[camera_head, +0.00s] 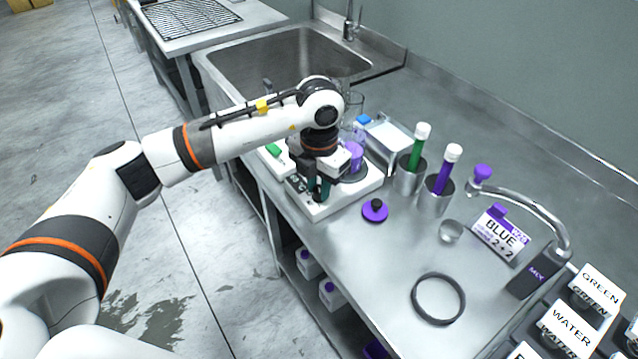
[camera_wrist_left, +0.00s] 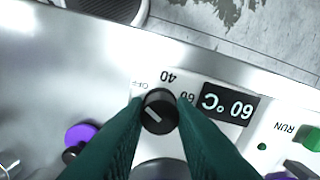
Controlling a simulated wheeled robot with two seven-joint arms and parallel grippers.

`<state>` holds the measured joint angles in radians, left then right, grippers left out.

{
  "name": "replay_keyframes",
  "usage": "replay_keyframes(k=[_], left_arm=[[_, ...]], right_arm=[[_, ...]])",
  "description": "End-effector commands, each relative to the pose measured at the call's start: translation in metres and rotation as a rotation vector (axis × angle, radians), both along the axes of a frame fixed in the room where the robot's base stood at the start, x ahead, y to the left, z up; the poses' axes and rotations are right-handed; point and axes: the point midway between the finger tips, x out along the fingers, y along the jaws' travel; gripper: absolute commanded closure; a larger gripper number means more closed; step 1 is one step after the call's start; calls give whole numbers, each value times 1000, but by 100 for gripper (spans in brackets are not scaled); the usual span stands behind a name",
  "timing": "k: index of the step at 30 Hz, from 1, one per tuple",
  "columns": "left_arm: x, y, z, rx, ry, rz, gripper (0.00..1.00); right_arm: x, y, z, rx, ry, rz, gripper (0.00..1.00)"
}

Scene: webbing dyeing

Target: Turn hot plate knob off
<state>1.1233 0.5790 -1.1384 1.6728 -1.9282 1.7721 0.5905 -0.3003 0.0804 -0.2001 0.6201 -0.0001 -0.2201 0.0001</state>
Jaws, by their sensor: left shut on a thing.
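The hot plate (camera_head: 322,207) is a white unit near the front edge of the steel counter, with a purple vessel (camera_head: 355,156) on it. In the left wrist view its panel (camera_wrist_left: 190,92) shows a display (camera_wrist_left: 228,105) reading 60 °C, and marks OFF, 40 and another partly hidden one. The black knob (camera_wrist_left: 159,112) has a pale pointer line. My left gripper (camera_head: 318,192) reaches down over the front of the hot plate; its green fingers (camera_wrist_left: 160,122) are shut on the knob, one on each side. My right gripper is not in view.
A purple lid with a black knob (camera_head: 375,210) lies right of the hot plate. Metal cups with green (camera_head: 417,150) and purple (camera_head: 444,175) tubes stand behind it. A sink (camera_head: 275,65) is behind.

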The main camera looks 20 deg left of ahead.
Motion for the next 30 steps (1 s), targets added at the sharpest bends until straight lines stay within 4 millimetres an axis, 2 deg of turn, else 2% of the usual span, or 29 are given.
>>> replay_keyframes(k=[3,4,8,16,20,23,30], left_arm=[[1,0,2,-1,-5,3,100],[1,0,2,-1,-5,3,76],[1,0,1,-1,-4,2,55],[1,0,1,-1,-2,1,55],[2,0,10,-1,-6,0,55],[1,0,25,-2,-7,0,55],[1,0,77,-1,-8,0,55]], right_arm=[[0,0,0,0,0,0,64],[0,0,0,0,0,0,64],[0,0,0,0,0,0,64],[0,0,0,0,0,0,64],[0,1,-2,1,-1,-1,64],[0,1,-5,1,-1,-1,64],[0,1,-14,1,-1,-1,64]])
